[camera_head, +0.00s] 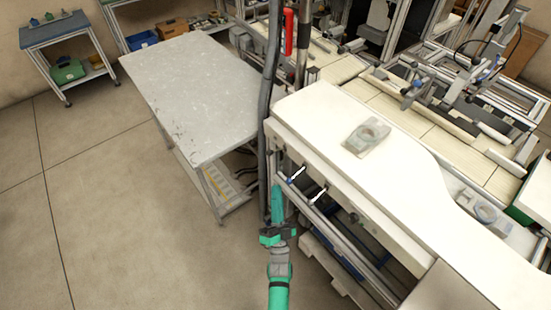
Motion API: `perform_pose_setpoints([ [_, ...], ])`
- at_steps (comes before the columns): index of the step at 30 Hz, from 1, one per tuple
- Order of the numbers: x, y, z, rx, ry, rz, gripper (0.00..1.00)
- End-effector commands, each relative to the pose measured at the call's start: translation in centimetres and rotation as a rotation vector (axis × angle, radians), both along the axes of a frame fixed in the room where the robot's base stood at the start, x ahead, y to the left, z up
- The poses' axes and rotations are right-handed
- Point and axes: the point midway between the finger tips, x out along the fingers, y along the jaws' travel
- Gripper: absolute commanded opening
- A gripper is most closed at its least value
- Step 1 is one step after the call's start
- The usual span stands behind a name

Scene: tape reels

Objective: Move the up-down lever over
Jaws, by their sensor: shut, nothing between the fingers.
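Two small levers with white tips stick out from the front face of the white-topped bench: a left lever (297,173) and a right lever (319,194). Both slant up to the right. I cannot tell which is the up-down lever, as no labels can be read. My green and black gripper (277,190) is in front of the bench, just left of and below the left lever. Its narrow green end points up the picture and looks shut and empty. It appears apart from both levers, though the depth is hard to judge.
The white bench top (330,130) carries a grey fixture (367,137). A dark vertical post and hose (267,100) stand just left of the levers. A grey table (190,90) is at the left. Open floor (110,220) lies left of my arm.

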Motion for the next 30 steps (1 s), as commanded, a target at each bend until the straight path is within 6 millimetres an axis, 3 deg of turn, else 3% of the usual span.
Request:
perform_pose_setpoints([
  [5, 1.5, -0.3, 0.8, 0.017, -0.034, 0.024, 0.0],
  [20, 2.1, -0.3, 1.3, 0.019, -0.039, 0.028, 0.0],
  [30, 6.0, -0.2, 4.9, 0.018, -0.04, 0.027, 0.0],
])
